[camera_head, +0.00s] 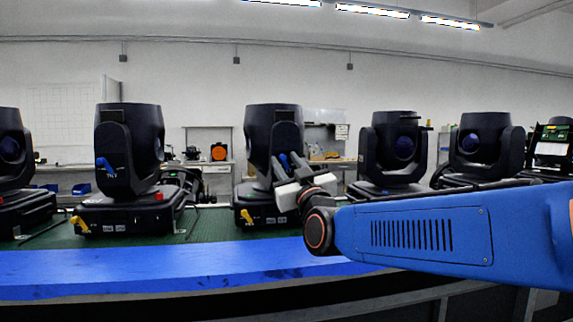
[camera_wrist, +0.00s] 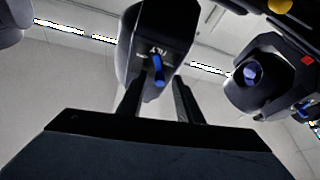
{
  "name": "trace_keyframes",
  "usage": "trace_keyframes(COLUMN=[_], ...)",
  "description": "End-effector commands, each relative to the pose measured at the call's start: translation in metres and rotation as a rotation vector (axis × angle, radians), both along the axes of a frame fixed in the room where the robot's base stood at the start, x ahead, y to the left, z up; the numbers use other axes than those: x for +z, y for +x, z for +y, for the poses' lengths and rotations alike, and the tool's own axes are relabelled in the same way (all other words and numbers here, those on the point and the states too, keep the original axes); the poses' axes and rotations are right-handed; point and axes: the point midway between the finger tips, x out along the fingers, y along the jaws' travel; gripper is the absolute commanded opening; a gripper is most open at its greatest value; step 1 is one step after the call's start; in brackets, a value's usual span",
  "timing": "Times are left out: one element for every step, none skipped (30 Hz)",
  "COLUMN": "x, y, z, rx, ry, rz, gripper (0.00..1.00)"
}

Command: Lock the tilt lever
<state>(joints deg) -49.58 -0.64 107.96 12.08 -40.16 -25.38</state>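The blue tilt lever (camera_head: 284,161) is on the side of the middle moving-head light (camera_head: 262,135), partly hidden by my gripper (camera_head: 288,166). In the wrist view the blue lever (camera_wrist: 158,70) stands below the "TILT" lettering on the black housing (camera_wrist: 150,28). My gripper (camera_wrist: 158,98) is open there, with its two dark fingers apart and the lever seen between them. There is visible space on both sides of the lever. I cannot tell from these views whether a finger touches it.
A similar light (camera_head: 128,150) on the left has its own blue lever (camera_head: 104,166), yellow lever (camera_head: 80,224) and red button (camera_head: 159,196). More lights stand at far left and right (camera_head: 392,150). A yellow lever (camera_head: 248,217) is on the middle base. The blue bench edge (camera_head: 150,268) is clear.

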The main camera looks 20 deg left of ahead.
Motion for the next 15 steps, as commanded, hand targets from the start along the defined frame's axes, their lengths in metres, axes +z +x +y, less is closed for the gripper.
trace_keyframes(x=[0.0001, 0.0, 0.0, -0.0001, -0.0001, -0.0001, -0.0001, 0.0, -0.0001, -0.0001, -0.0001, -0.0002, -0.0002, -0.0002, -0.0002], y=[0.0001, 0.0001, 0.0001, 0.0001, 0.0001, 0.0001, 0.0, 0.0, 0.0, 0.0, 0.0, -0.0001, -0.0001, -0.0001, -0.0001], z=[0.0001, 0.0001, -0.0001, -0.0001, -0.0001, -0.0001, -0.0001, -0.0001, -0.0001, -0.0001, -0.0001, -0.0001, -0.0001, -0.0001, -0.0001], rx=[0.0, 0.0, 0.0, 0.0, 0.0, 0.0, 0.0, 0.0, 0.0, 0.0, 0.0, 0.0, 0.0, 0.0, 0.0], ry=[0.0, 0.0, 0.0, 0.0, 0.0, 0.0, 0.0, 0.0, 0.0, 0.0, 0.0, 0.0, 0.0, 0.0, 0.001], rz=[0.0, 0.0, 0.0, 0.0, 0.0, 0.0, 0.0, 0.0, 0.0, 0.0, 0.0, 0.0, 0.0, 0.0, 0.001], gripper=[0.32, 0.32, 0.32, 0.32, 0.32, 0.27, 0.2, 0.13, 0.04, 0.0, 0.0, 0.0, 0.0, 0.0, 0.0])
